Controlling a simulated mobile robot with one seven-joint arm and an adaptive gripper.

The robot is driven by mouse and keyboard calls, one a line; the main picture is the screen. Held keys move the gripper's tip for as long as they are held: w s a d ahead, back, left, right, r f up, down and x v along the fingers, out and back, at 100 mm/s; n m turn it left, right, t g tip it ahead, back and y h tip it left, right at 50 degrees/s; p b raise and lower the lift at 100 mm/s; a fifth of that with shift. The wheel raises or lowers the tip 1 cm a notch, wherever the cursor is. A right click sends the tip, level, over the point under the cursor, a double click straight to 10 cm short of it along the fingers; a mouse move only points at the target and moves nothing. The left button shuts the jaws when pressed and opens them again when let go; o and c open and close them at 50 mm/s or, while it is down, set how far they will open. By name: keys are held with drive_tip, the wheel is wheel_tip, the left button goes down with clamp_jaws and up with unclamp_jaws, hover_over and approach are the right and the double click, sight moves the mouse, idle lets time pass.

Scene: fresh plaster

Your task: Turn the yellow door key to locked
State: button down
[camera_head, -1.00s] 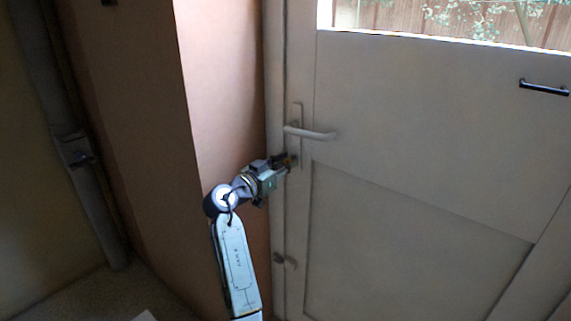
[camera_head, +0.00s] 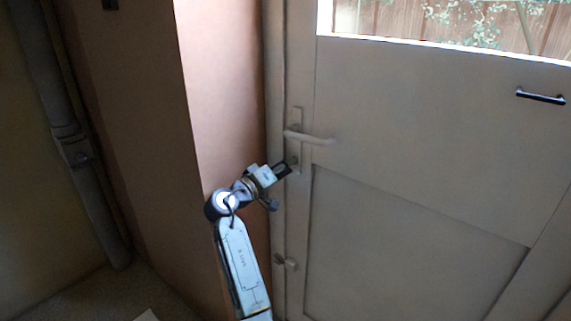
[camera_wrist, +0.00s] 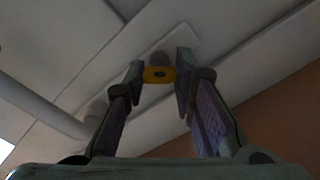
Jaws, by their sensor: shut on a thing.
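The yellow door key (camera_wrist: 159,74) shows in the wrist view between the fingertips of my gripper (camera_wrist: 160,80). Its bow has a dark hole, and it sits at the lock cylinder (camera_wrist: 160,58) on the door's lock plate (camera_wrist: 178,38). My gripper is shut on the key. In the head view my gripper (camera_head: 288,165) is at the plate, just below the light door handle (camera_head: 310,137); the key is hidden there. The gripper looks rolled relative to the door's upright edge.
The door (camera_head: 420,130) has a window at the top and a dark pull bar (camera_head: 540,96) at upper right. A small lower latch (camera_head: 287,262) is beneath my gripper. A pink wall corner (camera_head: 225,90) is close at left, with a pipe (camera_head: 75,150) farther left.

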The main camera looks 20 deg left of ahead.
drive_tip(key=n+p, duration=0.2)
drive_tip(key=n, duration=0.2)
drive_tip(key=shift+r+n, duration=0.1)
drive_tip(key=shift+n, duration=0.2)
drive_tip(key=shift+n+p, duration=0.9)
drive_tip(key=shift+n, duration=0.7)
drive_tip(key=c, duration=1.3)
unclamp_jaws()
drive_tip(key=shift+s+a, duration=0.1)
drive_tip(key=v, duration=1.2)
